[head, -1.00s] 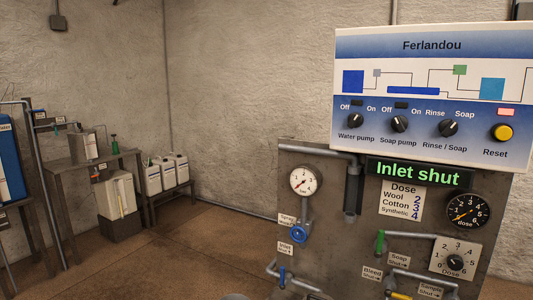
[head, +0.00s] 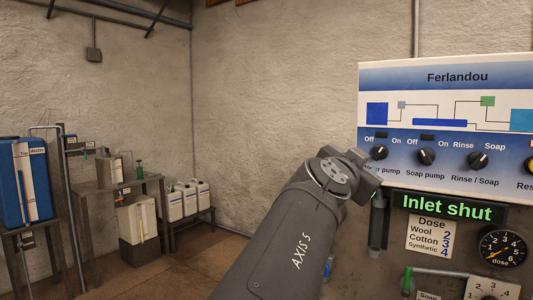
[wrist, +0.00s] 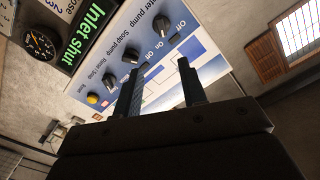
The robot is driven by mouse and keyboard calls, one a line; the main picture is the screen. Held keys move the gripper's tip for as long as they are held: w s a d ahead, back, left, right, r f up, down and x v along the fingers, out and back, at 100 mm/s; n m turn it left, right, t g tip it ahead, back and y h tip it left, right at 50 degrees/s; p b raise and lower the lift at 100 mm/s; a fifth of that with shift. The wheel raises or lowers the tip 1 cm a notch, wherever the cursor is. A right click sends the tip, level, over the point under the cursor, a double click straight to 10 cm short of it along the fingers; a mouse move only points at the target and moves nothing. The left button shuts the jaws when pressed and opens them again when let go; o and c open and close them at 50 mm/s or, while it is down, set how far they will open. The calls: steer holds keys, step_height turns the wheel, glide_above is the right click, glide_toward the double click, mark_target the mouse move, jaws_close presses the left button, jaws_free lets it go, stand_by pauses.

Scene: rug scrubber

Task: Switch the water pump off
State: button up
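The water pump knob (head: 379,153) is a black dial at the left end of the Ferlandou panel (head: 440,77), with Off and On printed above it. It is too small to read its setting surely. My arm reaches up in front of the panel's lower left, covering part of the knob's label. In the head view my gripper's fingers cannot be made out. In the wrist view my gripper (wrist: 159,69) is open and empty, its two fingers apart in front of the panel. The water pump knob (wrist: 161,24) shows beyond the fingertips, apart from them.
The soap pump knob (head: 426,156) and rinse/soap knob (head: 477,159) sit to the right of the water pump knob. A green "Inlet shut" display (head: 447,208) and a dose gauge (head: 502,248) are below. Shelves with white canisters (head: 188,202) stand at the left.

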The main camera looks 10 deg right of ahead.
mark_target(379, 152)
steer(key=x, duration=1.7)
steer(key=shift+w+d+r, duration=0.1)
steer(key=shift+w+d, duration=0.1)
steer(key=shift+w, duration=0.05)
jaws_close()
